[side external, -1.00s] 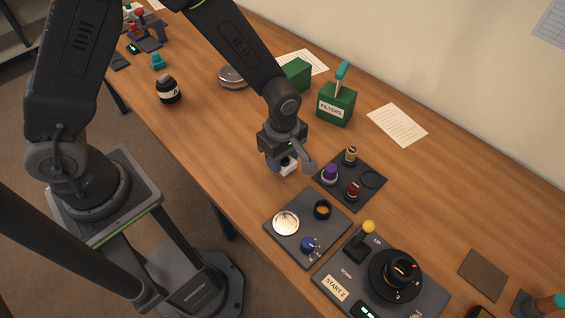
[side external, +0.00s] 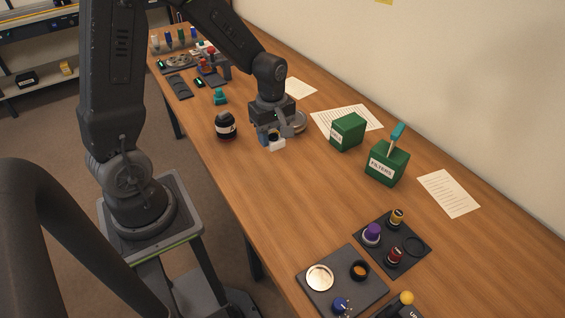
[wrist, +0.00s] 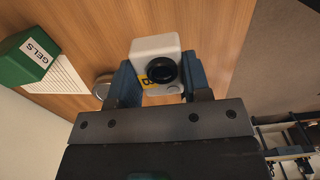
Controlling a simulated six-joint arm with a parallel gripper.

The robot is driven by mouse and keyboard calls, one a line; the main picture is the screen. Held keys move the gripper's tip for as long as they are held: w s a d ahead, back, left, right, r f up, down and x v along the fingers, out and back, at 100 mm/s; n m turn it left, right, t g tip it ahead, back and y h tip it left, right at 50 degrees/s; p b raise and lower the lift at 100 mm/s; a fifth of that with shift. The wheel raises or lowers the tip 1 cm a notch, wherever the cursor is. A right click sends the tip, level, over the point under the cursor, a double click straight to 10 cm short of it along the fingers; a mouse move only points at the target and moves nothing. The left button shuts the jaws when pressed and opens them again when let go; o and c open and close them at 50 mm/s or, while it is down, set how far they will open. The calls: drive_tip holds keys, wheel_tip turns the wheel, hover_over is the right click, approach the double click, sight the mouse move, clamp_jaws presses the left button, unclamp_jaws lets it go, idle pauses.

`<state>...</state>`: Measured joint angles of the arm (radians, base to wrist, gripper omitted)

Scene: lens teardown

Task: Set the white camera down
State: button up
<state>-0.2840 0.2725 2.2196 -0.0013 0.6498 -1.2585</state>
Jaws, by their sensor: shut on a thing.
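The white camera (side external: 277,144) is a small white block with a black round lens and a yellow label. It also shows in the wrist view (wrist: 150,46), lens facing the wrist. My gripper (side external: 270,138) is shut on it, with a blue-grey finger on each side; the gripper also shows in the wrist view (wrist: 158,80). The camera is over the wooden table (side external: 245,185), between the black jar and the round metal dish. I cannot tell whether its underside touches the wood.
The black jar (side external: 225,126) stands left of my gripper. The round metal dish (side external: 299,123) lies just behind it, partly hidden. Green boxes, gels (side external: 347,132) and filters (side external: 388,163), stand to the right. The table in front of the gripper is clear.

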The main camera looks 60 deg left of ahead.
drive_tip(key=s+a, duration=0.4)
drive_tip(key=a, duration=0.7)
hover_over(278, 161)
wheel_tip(278, 161, down, 7)
drive_tip(key=shift+r, duration=0.1)
drive_tip(key=shift+d+f, duration=0.1)
drive_tip(key=shift+f, duration=1.95)
drive_tip(key=shift+f, duration=0.1)
drive_tip(key=o, duration=1)
drive_tip(key=shift+c, duration=0.2)
